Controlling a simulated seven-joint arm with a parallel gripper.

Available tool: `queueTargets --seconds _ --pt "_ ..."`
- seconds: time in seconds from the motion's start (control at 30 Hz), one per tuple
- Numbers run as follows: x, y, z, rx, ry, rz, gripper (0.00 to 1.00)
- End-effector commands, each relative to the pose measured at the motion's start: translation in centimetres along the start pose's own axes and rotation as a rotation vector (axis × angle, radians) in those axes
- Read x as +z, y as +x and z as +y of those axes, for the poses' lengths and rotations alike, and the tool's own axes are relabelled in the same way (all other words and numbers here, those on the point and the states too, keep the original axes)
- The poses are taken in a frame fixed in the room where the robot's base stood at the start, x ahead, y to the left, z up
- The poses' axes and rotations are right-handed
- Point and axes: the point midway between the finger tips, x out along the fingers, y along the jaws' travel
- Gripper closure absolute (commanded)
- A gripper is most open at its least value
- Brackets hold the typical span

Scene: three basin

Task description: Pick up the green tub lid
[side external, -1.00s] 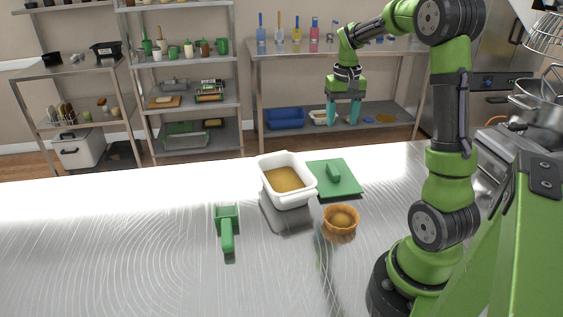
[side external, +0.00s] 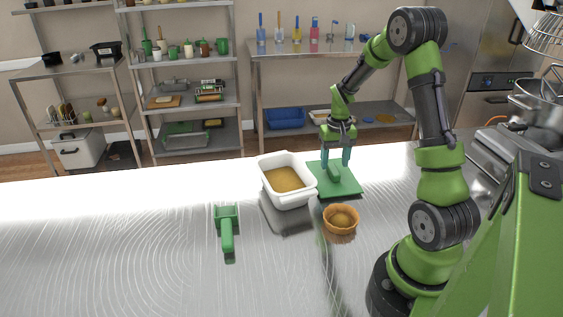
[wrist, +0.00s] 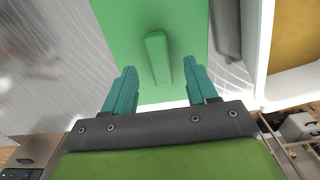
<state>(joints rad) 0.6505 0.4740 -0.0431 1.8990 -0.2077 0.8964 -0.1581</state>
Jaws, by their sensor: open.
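The green tub lid (side external: 350,186) lies flat on the metal table, with a raised bar handle (side external: 333,175) at its middle. In the wrist view the lid (wrist: 190,25) fills the upper centre and its handle (wrist: 157,58) points between my fingers. My gripper (side external: 337,160) is low over the lid's far part, fingers pointing down. Whether the fingertips touch the lid cannot be told.
A white tub (side external: 290,203) with brown contents stands just left of the lid. An orange fluted bowl (side external: 341,219) sits in front of it. A green scoop (side external: 227,230) lies farther left. The table's left side is clear. Shelves stand behind.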

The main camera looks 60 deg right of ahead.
Motion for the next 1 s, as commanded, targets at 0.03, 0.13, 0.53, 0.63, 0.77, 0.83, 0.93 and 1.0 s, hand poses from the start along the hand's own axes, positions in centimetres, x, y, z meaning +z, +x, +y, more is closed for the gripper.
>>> queueTargets --seconds 0.03,0.13,0.53,0.63,0.77,0.83,0.93,1.0 --pt "0.0 0.9 -0.1 0.000 0.001 -0.005 0.43" --pt "0.0 2.0 0.0 0.000 0.000 -0.003 0.43" --pt "-0.1 2.5 0.0 0.000 0.001 0.000 0.56" --pt "-0.1 2.5 0.0 0.000 0.001 0.000 0.72" --pt "-0.1 2.5 0.0 0.000 0.001 0.000 0.92" --pt "-0.1 2.5 0.0 0.000 0.000 0.000 1.00" --pt "-0.1 2.4 0.0 0.000 0.000 0.001 1.00" --pt "-0.1 2.4 0.0 0.000 0.001 0.001 1.00"
